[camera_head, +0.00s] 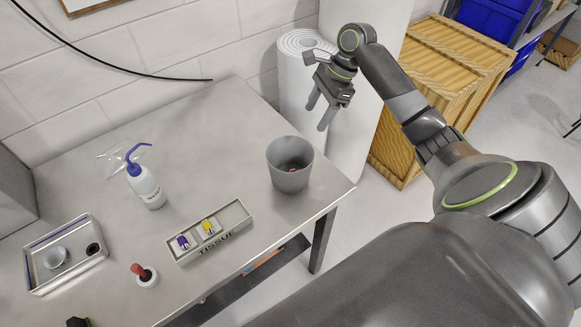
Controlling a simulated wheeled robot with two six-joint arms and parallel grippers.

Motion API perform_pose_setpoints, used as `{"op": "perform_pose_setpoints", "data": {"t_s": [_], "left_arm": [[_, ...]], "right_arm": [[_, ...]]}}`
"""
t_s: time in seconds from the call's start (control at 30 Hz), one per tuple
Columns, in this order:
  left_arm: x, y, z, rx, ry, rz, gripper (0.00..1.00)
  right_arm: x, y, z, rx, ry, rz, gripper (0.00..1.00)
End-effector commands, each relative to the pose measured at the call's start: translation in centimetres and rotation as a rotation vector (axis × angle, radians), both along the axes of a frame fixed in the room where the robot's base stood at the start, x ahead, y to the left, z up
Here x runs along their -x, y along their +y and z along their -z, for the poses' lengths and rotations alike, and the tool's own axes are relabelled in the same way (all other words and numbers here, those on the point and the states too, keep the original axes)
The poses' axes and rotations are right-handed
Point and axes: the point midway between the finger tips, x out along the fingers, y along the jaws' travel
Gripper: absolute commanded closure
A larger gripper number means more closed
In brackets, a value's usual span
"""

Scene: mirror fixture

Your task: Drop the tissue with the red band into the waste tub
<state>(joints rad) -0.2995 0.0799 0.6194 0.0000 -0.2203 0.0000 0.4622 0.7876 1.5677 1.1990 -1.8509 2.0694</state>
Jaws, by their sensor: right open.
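The grey waste tub (290,178) stands upright near the right end of the metal table. A small red patch (292,169) shows on its inner floor; it may be the red band of a tissue, most of it too dark to make out. My right gripper (318,115) is open and empty, above and slightly right of the tub's far rim in the picture. The long tray marked TISSUE (238,214) lies in front of the tub. It holds a tissue with a purple band (184,243) and one with a yellow band (208,227). My left gripper is out of view.
A white wash bottle with a blue spout (147,188) stands left of the tub. A metal tray (42,279) with a small cup is at the far left. A red-handled item (146,275) stands near the front edge. White rolls (306,75) and wooden crates (452,62) are beyond the table.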

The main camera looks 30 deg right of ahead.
Motion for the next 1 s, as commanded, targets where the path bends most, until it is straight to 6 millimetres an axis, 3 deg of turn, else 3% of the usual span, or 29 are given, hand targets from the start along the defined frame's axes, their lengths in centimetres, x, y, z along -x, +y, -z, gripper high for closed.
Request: {"op": "perform_pose_setpoints", "data": {"t_s": [0.2, 0.4, 0.87, 1.0], "left_arm": [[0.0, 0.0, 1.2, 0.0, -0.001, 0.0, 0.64], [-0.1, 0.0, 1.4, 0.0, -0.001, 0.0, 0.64], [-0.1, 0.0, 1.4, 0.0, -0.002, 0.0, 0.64], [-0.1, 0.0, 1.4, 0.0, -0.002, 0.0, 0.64]], "right_arm": [[0.3, -1.7, -3.9, 0.002, -0.001, 0.001, 0.38], [0.5, -2.3, -5.5, 0.0, 0.0, 0.001, 0.38], [0.6, -2.3, -5.7, -0.001, 0.001, 0.001, 0.38], [1.0, -1.9, -4.2, 0.015, -0.009, -0.04, 0.38]]}}
